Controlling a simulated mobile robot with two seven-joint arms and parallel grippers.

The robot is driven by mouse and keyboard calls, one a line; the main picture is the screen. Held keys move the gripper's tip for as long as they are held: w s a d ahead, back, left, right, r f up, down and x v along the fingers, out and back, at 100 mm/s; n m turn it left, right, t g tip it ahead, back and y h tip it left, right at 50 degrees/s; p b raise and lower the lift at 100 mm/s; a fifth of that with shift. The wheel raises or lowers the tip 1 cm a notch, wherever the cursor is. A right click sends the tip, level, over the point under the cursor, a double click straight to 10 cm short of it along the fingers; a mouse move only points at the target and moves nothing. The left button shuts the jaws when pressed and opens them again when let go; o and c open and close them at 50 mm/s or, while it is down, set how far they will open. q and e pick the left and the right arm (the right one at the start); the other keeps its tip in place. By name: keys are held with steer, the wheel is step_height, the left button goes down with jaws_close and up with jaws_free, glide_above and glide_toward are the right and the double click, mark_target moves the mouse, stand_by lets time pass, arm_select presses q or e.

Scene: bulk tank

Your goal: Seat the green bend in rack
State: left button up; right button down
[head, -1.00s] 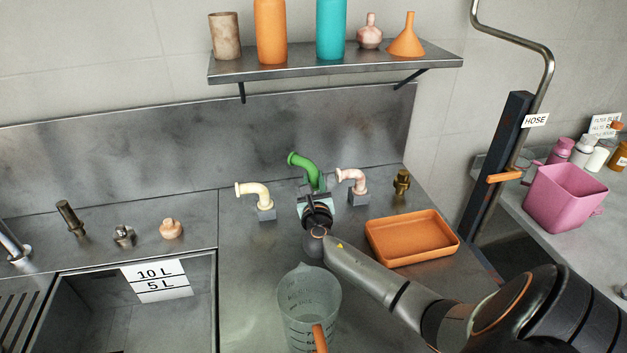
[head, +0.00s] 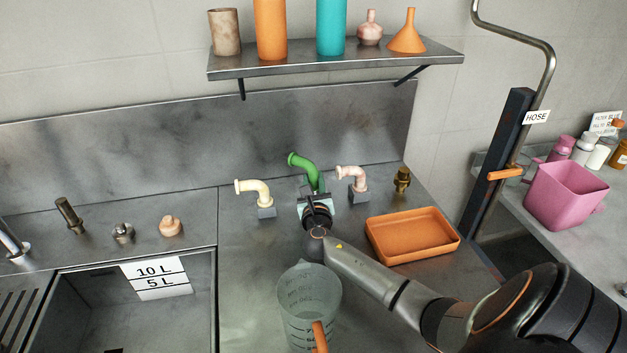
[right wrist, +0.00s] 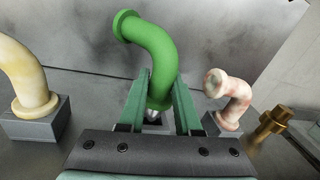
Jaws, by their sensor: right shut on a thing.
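The green bend (head: 305,169) is a curved flanged pipe, upright, with its upper opening pointing left and back. It also shows in the right wrist view (right wrist: 152,48). My right gripper (head: 312,196) is shut on its lower end, one finger on each side (right wrist: 158,100). Its lower end is mostly hidden by the gripper, and I cannot tell whether it touches anything below. The rack shows as grey blocks: a cream bend (head: 254,190) stands on the left block (head: 266,212) and a pinkish bend (head: 354,177) on the right block (head: 358,197). My left gripper is not in view.
An orange tray (head: 458,243) lies right of my arm. A clear measuring jug (head: 296,310) with an orange handle stands in front. A brass fitting (head: 402,179) stands at the back right. A sink (head: 180,322) is at the left, and a shelf (head: 340,62) hangs above.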

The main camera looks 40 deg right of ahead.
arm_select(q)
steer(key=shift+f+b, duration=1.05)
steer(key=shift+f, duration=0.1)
arm_select(e)
steer(key=shift+f, duration=1.4)
steer(key=c, duration=0.5)
jaws_free()
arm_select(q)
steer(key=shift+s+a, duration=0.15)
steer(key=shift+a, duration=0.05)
arm_select(e)
steer(key=shift+s, duration=0.15)
